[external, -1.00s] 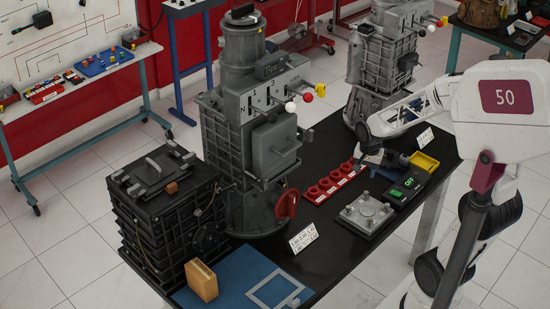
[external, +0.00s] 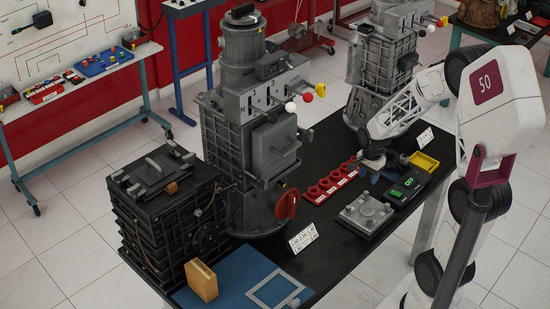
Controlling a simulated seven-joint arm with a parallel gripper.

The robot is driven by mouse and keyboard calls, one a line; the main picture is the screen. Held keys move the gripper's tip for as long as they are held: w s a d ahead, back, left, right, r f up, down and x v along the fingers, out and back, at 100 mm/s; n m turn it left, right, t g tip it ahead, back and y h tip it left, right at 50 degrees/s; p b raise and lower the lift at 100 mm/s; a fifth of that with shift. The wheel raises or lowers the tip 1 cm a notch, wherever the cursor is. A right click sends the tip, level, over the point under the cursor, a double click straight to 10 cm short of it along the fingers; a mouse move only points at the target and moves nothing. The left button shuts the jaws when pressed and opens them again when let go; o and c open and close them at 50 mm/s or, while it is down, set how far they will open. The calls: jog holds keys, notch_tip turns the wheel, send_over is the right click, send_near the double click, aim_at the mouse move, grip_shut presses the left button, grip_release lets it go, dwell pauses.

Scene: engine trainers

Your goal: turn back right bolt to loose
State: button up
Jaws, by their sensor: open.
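The black ribbed box (external: 165,240) at the left of the table has a lid with several grey handle-like bolts on its corners. The lid's rear bolt (external: 172,146) and the one at its right (external: 188,158) show small. A grey square plate (external: 366,212) with a raised middle and small corner bolts lies at the table's right front. I cannot tell which bolt is meant, or how tight any is. My gripper (external: 374,172) is open, pointing down behind the grey plate, beside the red rings, apart from both the plate and the box. Its fingertips are small and unclear.
Red rings (external: 330,184), a black device with a green display (external: 408,184) and a yellow tray (external: 424,162) are near my gripper. A wooden block (external: 202,282) stands in front.

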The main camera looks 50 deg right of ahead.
aim_at(366, 192)
jog(key=shift+f, duration=3.8)
jog(key=shift+c, duration=0.3)
grip_shut()
